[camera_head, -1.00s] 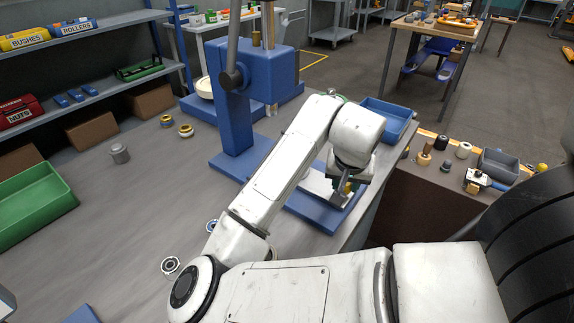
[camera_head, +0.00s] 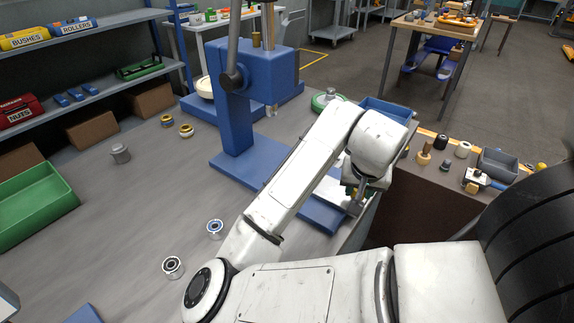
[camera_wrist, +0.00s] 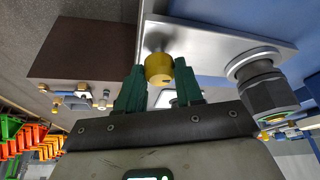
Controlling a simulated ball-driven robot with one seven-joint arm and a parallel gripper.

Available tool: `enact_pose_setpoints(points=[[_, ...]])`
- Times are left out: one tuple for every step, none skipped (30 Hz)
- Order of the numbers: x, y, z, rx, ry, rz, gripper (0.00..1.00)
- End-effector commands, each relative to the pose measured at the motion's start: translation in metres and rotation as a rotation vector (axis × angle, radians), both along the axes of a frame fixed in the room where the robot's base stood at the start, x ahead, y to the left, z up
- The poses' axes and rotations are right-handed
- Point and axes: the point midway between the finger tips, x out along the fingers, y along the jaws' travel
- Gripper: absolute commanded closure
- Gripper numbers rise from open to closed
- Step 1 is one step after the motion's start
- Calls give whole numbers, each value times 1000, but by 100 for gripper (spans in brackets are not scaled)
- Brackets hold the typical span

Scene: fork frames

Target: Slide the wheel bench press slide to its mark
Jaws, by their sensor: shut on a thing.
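The press slide is a flat silver plate (camera_head: 333,190) on the blue press base (camera_head: 322,215), partly hidden behind my arm. In the wrist view the plate (camera_wrist: 215,32) carries a yellow knob (camera_wrist: 159,68) on a short stem near one end. My gripper (camera_wrist: 160,82) has its green fingers on either side of this knob, shut on it. In the head view my gripper (camera_head: 356,200) is at the right end of the plate, by the bench edge, and the knob is hidden. I cannot make out the mark.
The blue press column (camera_head: 235,115) with its lever stands behind the base. A green-rimmed wheel (camera_head: 328,100) and a blue bin (camera_head: 388,108) are behind my arm.

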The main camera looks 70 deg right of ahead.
Motion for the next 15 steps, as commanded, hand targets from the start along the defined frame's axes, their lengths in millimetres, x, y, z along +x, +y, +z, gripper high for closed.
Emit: enact_pose_setpoints(points=[[-3,1,-1,3,2,-4,94],[-5,1,-1,3,3,-4,94],[-6,1,-1,3,3,-3,94],[-7,2,-1,3,3,-3,94],[-8,2,-1,3,3,-3,94],[-9,2,-1,2,4,-2,94],[-10,3,-1,2,4,-2,94],[-11,3,-1,2,4,-2,94],[-13,3,-1,3,3,-2,94],[-14,3,-1,3,2,-3,94],[-15,4,-1,3,2,-3,94],[-16,4,-1,3,2,-3,94],[-17,4,-1,3,2,-3,94],[-18,4,-1,3,2,-3,94],[-19,5,-1,3,2,-3,94]])
